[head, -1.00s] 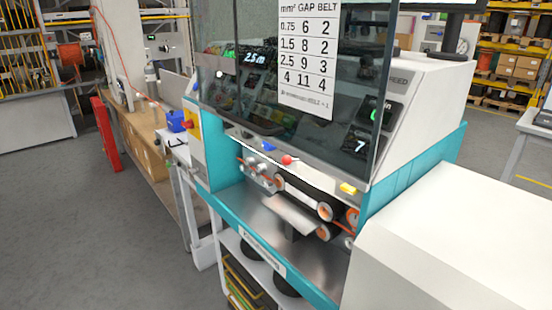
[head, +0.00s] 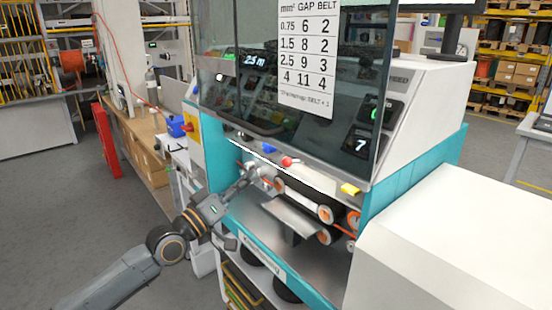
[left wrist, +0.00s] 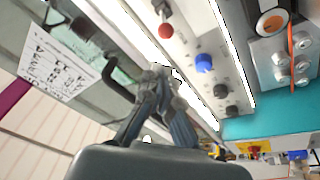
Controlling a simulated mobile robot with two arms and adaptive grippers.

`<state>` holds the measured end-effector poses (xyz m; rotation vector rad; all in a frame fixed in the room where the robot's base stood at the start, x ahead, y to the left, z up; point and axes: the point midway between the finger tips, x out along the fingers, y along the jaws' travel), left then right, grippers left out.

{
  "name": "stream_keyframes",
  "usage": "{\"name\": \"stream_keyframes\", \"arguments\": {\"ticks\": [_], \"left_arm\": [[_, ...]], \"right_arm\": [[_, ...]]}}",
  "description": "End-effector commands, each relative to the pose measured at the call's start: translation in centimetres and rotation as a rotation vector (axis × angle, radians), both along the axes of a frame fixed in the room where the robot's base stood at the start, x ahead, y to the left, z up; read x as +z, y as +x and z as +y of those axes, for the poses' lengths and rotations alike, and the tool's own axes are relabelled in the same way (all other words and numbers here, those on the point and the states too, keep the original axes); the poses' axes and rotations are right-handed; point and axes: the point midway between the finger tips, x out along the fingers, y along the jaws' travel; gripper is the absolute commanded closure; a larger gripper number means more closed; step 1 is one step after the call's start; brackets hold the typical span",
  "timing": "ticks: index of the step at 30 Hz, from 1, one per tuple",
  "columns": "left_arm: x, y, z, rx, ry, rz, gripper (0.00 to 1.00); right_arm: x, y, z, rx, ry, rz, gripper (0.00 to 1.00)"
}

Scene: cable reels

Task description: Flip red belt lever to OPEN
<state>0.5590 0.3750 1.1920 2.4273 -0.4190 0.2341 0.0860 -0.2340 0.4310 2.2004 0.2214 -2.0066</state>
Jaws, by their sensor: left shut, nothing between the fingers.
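The red ball-ended lever (head: 287,161) sits on the front ledge of the teal and white cable machine, above the belt rollers. It also shows in the left wrist view (left wrist: 165,31), on a short metal stem near the top. My left gripper (head: 252,170) is at the left of the belt opening, left of and a little below the red knob in the picture. In the left wrist view its fingers (left wrist: 160,78) are together and empty, with a gap between them and the red knob. My right gripper is not in view.
A blue knob (head: 268,148) is just left of the red one, and a yellow block (head: 349,189) is farther right. A clear guard with a settings chart (head: 306,55) overhangs the ledge. Belt rollers (head: 325,213) lie below. A white box (head: 460,245) fills the right front.

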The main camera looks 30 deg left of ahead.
Motion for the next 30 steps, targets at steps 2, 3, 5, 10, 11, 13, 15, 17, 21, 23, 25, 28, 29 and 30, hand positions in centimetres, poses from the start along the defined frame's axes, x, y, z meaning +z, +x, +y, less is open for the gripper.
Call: {"name": "stream_keyframes", "arguments": {"ticks": [2,3,5,10,11,13,15,17,21,23,25,28,29,30], "left_arm": [[0.0,0.0,0.0,0.000,-0.001,0.000,1.00],[0.0,0.0,0.0,0.001,0.000,-0.001,1.00],[0.0,0.0,0.0,0.001,0.000,0.000,1.00],[0.1,0.2,0.0,0.002,0.000,-0.001,1.00],[0.2,0.3,0.0,0.002,-0.001,-0.001,1.00],[0.4,0.8,-0.1,0.003,-0.001,-0.002,1.00],[0.7,1.5,-0.2,0.004,-0.002,-0.004,1.00],[1.1,2.2,-0.4,0.004,-0.001,-0.005,1.00],[1.7,4.4,-1.0,0.003,-0.002,-0.004,1.00],[1.9,5.3,-1.2,0.002,-0.001,-0.003,1.00],[2.1,6.3,-1.5,0.002,-0.001,-0.003,1.00],[2.4,7.6,-1.8,0.003,0.000,-0.002,1.00],[2.4,7.9,-1.9,0.004,0.000,-0.001,1.00],[2.5,8.3,-2.0,0.003,0.000,-0.002,1.00]], "right_arm": [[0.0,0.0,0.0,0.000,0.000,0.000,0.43],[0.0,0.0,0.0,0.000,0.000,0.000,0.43],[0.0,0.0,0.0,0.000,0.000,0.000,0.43],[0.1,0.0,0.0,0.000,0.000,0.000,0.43],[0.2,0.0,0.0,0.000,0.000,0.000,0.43],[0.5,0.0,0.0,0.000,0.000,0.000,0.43],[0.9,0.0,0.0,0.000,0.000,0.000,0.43],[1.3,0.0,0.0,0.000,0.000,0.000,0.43],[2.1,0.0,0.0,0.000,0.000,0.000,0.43],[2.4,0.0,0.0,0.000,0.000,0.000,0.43],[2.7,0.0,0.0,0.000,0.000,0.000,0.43],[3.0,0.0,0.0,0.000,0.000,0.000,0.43],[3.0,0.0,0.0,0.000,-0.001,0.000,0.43],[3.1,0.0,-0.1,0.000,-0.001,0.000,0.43]]}}
